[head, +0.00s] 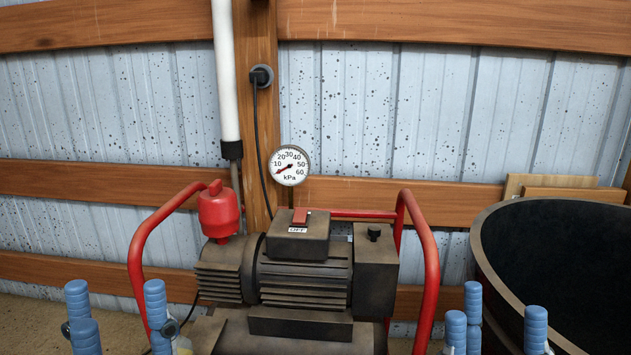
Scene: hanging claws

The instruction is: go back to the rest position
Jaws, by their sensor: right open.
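My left gripper (119,318) is at the bottom left, its blue fingers pointing up and spread apart with nothing between them. My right gripper (500,325) is at the bottom right, its blue fingers also spread and empty. Only the fingers show clearly; the palms and arms are mostly below the picture's edge. A vacuum pump (305,277) in a red tubular frame stands between the two grippers. Both grippers appear apart from it.
A red switch (300,216) labelled OFF tops the pump. A round gauge (289,166) has its needle low, near the left end. A large dark tub (480,250) stands at the right, behind my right gripper. A metal wall with wooden rails (100,190) closes the back.

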